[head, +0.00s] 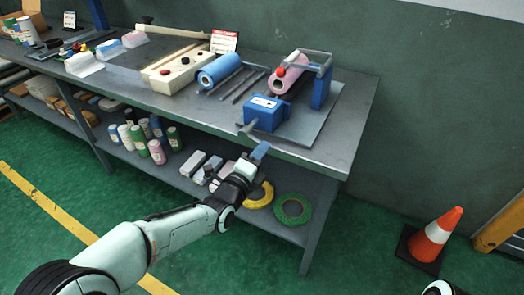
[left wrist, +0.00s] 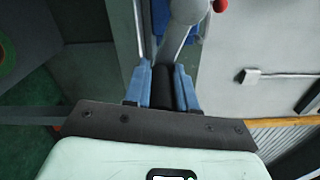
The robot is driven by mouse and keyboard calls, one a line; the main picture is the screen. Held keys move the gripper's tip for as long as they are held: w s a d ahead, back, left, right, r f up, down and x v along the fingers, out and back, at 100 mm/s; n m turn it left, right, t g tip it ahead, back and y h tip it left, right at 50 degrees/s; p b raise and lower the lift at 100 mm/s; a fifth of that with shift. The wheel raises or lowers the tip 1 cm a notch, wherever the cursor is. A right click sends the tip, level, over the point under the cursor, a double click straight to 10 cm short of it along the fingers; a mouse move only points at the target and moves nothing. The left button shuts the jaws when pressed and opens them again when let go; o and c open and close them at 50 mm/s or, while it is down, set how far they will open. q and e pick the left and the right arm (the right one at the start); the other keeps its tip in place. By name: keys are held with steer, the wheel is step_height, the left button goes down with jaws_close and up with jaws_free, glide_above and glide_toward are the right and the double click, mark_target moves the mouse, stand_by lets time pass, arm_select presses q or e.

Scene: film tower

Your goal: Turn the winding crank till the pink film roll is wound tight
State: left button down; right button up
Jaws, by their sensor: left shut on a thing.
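The winder has a blue box (head: 265,113) on a grey base plate at the right end of the bench. The pink film roll (head: 284,83) lies behind the box under a grey frame with a blue post (head: 321,90). How tight it is wound I cannot tell. The grey crank (head: 248,127) sticks out from the box past the front bench edge. My left gripper (head: 261,150) is at that edge. In the left wrist view its blue fingers (left wrist: 163,82) are shut on the crank's black handle (left wrist: 163,92). My right gripper is not in view.
A blue roll (head: 218,69), grey rods (head: 243,84) and a cream box (head: 176,68) stand left of the winder. A traffic cone (head: 436,235) stands at right.

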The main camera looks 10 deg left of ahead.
arm_select(q)
steer(key=shift+a+f+m, duration=0.25)
steer(key=shift+f+m, duration=0.35)
steer(key=shift+f, duration=0.15)
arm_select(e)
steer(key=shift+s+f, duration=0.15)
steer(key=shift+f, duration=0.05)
arm_select(q)
steer(key=c, duration=0.9)
jaws_free()
steer(key=shift+w+a, duration=0.1)
steer(key=shift+r, duration=0.15)
steer(key=shift+s+a+r, duration=0.1)
steer(key=shift+s+r, duration=0.05)
steer(key=shift+s, duration=0.4)
steer(key=p+v, duration=0.1)
steer(key=v, duration=1.1)
steer(key=shift+s+a+p, duration=0.1)
steer(key=shift+s+p, duration=0.05)
steer(key=shift+p, duration=0.15)
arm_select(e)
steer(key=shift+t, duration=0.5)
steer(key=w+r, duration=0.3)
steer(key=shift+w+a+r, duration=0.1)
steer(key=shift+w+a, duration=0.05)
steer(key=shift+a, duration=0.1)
